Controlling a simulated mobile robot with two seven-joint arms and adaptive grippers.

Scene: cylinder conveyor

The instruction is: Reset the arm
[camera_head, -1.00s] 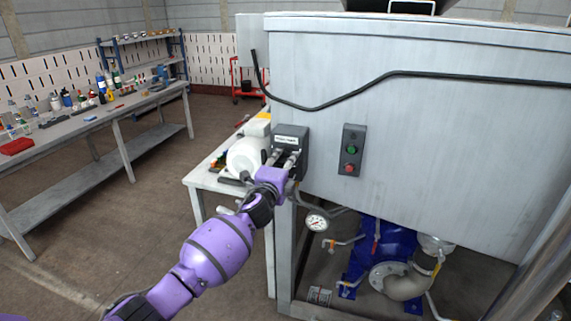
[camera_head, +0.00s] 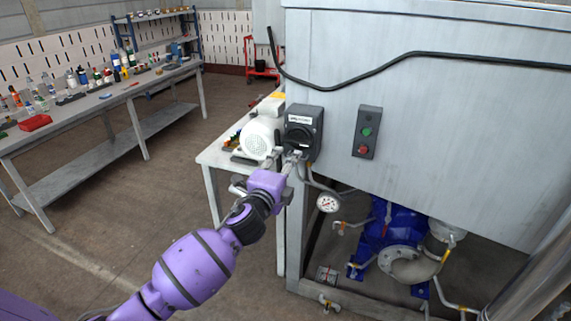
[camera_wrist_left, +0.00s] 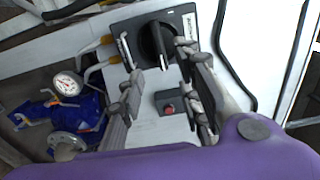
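My left arm reaches in from the lower left in the head view, its purple left gripper (camera_head: 295,158) just below and in front of a dark switch box (camera_head: 303,128). The left wrist view shows the two grey fingers (camera_wrist_left: 160,72) apart with nothing between them. Beyond them is the switch box's face with a black rotary knob (camera_wrist_left: 157,45). The fingers appear clear of the knob, though the exact gap is hard to tell. My right gripper is not in view.
A large grey metal cabinet (camera_head: 450,110) fills the right, with a green and red button box (camera_head: 367,132) and a gauge (camera_head: 328,203). A blue pump (camera_head: 395,232) sits below. A small white table (camera_head: 217,158) stands beside it; a workbench (camera_head: 140,90) is at left.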

